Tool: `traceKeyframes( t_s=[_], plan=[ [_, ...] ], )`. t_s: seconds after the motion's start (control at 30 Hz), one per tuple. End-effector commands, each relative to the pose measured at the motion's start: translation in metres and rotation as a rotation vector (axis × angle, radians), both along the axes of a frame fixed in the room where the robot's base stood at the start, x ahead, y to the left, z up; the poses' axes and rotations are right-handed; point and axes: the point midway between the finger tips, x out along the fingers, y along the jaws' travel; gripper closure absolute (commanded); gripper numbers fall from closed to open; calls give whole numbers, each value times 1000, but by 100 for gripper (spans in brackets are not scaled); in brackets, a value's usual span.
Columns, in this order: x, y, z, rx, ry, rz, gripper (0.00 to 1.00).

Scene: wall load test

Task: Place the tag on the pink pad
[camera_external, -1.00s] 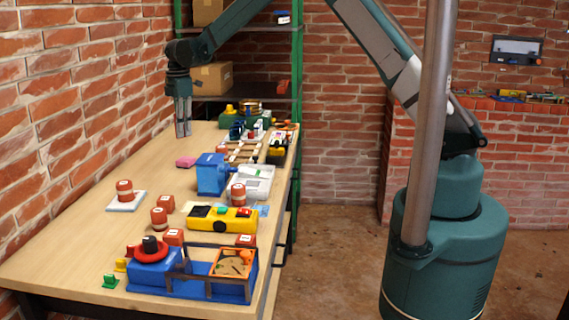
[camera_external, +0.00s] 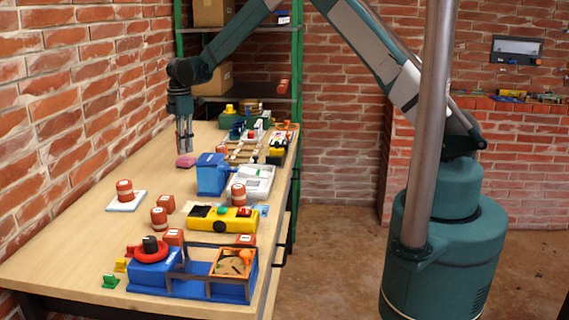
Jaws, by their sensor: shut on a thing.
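The pink pad (camera_external: 186,162) lies flat on the wooden table near the brick wall, left of the blue box. My gripper (camera_external: 184,151) points straight down with its fingertips at or just above the pad. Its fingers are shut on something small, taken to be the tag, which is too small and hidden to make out. I cannot tell whether the tag touches the pad.
A blue box (camera_external: 211,175) and a grey-white tray (camera_external: 256,182) stand right of the pad. A red-and-white drum on a white plate (camera_external: 126,201) is nearer the front. Bare table surrounds the pad's left and front. A green shelf rack (camera_external: 297,70) stands behind.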

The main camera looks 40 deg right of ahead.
Motion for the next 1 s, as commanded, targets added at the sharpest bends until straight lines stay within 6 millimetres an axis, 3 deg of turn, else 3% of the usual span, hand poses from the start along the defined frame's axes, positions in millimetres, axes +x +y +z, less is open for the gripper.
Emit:
traceKeyframes(
  t_s=[0.2,0.67,0.7,0.8,1.0],
  plan=[
    [0,0,-19,0,0,0,100],
    [0,0,-24,0,0,0,100],
    [0,0,-23,0,0,0,89],
    [0,0,-23,0,0,0,77],
    [0,0,-23,0,0,0,77]
  ],
)
